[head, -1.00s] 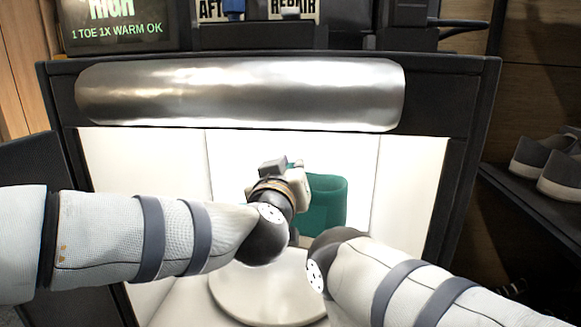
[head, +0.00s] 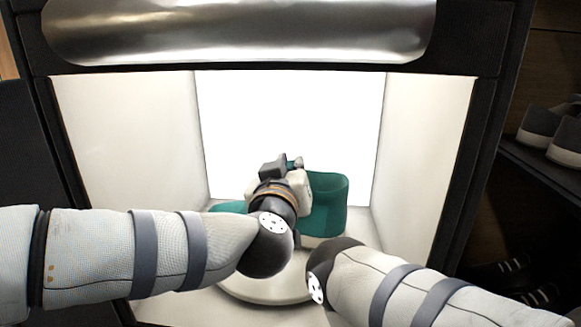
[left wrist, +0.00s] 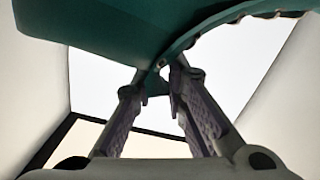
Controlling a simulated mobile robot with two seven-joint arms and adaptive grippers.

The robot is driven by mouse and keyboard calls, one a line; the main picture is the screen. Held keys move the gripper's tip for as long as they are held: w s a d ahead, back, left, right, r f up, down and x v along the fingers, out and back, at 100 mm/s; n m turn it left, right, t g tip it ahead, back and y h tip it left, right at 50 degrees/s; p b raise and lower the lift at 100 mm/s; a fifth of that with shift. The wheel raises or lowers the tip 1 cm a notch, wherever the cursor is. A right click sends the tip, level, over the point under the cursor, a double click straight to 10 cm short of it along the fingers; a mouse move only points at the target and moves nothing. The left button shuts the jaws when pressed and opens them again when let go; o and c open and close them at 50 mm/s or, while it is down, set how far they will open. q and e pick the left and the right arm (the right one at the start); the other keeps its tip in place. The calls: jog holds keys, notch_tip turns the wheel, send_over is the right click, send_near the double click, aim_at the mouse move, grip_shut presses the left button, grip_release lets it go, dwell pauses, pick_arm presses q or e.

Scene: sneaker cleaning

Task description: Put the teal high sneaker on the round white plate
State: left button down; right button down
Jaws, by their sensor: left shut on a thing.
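The teal high sneaker (head: 329,202) is inside the white-walled box in the head view, collar to the right, toe showing to the left. My left gripper (head: 290,190) is in front of its middle and hides that part. In the left wrist view the two fingers (left wrist: 158,80) close on the edge of the teal sneaker (left wrist: 115,30) from below in the picture. The round white plate (head: 262,291) lies on the box floor, partly hidden by my arms. The sneaker is over or behind the plate; whether it touches is hidden. My right gripper does not show; only its arm does.
The box has side walls (head: 130,150) close on both sides and a metal bar (head: 240,30) across the top front. A dark shelf with grey sneakers (head: 545,125) stands at the right, outside the box. The upper space in the box is clear.

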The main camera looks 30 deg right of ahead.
pick_arm(q)
jog(key=shift+f, duration=0.35)
jog(key=c, duration=1.5)
grip_release()
jog(key=shift+c, duration=0.2)
notch_tip(320, 180, up, 10)
